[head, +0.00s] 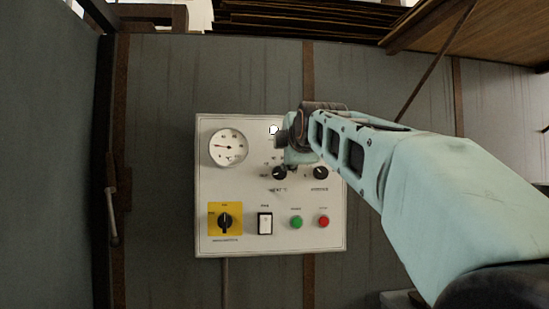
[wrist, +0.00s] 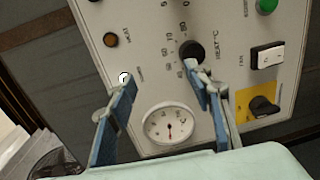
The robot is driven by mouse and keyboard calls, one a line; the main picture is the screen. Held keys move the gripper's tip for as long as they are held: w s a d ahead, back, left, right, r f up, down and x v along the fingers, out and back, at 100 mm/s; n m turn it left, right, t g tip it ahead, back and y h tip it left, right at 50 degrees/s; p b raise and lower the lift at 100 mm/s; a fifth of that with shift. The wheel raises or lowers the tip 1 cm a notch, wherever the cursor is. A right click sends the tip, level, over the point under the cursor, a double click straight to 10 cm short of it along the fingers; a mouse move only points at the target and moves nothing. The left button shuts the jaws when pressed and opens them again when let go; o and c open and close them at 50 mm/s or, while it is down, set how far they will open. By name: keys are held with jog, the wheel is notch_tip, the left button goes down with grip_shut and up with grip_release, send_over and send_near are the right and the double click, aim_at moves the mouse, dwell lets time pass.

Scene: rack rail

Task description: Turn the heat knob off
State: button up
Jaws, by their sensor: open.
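The heat knob (head: 280,173) is a round black knob on a pale control panel (head: 212,180), with "HEAT °C" lettering below it in the head view. In the wrist view the heat knob (wrist: 191,50) shows with a printed scale around it; I cannot make out its setting. My gripper (wrist: 160,82) is open, with nothing between its blue fingers. In the wrist view the right fingertip lies right beside the knob; I cannot tell whether they touch. The left fingertip is away from it, near a small white round fitting (wrist: 124,78).
The panel also bears a dial gauge (head: 228,147), a second black knob (head: 320,173), a yellow-plated rotary switch (head: 225,220), a white rocker switch (head: 265,223), a green button (head: 296,222) and a red button (head: 323,221). An amber lamp (wrist: 110,40) shows in the wrist view.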

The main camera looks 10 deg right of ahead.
jog(key=s+b, duration=0.4)
jog(key=shift+s, duration=0.3)
dwell(0.8)
